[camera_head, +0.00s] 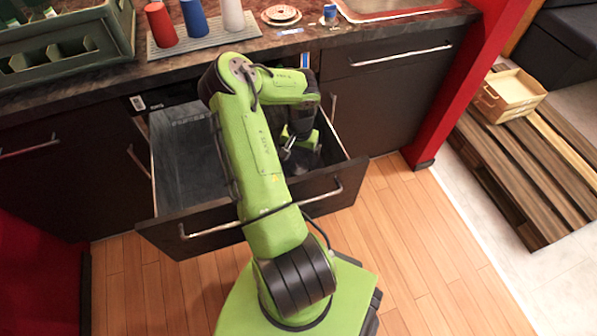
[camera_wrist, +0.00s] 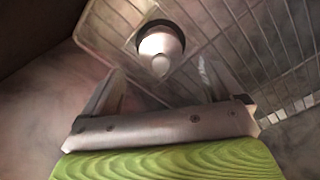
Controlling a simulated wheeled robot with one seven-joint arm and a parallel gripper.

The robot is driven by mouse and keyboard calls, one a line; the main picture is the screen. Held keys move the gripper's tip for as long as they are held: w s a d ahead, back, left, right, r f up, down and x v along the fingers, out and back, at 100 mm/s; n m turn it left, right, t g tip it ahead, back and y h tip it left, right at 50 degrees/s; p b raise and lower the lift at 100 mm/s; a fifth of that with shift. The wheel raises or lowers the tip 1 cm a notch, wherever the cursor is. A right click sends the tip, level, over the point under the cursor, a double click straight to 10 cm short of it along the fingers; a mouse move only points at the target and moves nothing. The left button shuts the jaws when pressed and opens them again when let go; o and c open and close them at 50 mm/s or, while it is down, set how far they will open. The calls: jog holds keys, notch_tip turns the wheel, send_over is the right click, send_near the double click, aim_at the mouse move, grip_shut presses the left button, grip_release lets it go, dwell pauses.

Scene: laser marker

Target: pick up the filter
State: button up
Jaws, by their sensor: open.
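A small round pale piece with a dark rim, which I take to be the filter (camera_wrist: 161,48), shows in the wrist view. It lies ahead of my gripper (camera_wrist: 160,74), roughly in line with the gap between the two spread fingers. My gripper is open, with nothing clearly held. I cannot tell how far the piece is from the fingertips. In the head view my arm reaches down into the open drawer (camera_head: 180,165) on its right side, and the arm hides the filter there.
Wire-like grid lines surround the piece in the wrist view. The drawer has a raised front with a metal handle and side walls close to my arm. Above, the counter holds a green crate (camera_head: 65,62), a red cup (camera_head: 161,25), a blue cup (camera_head: 194,18) and plates (camera_head: 281,15).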

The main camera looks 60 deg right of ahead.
aim_at(299, 161)
notch_tip(299, 161, down, 5)
jog(key=shift+f+b, duration=0.1)
jog(key=shift+b, duration=1)
jog(key=c, duration=1.2)
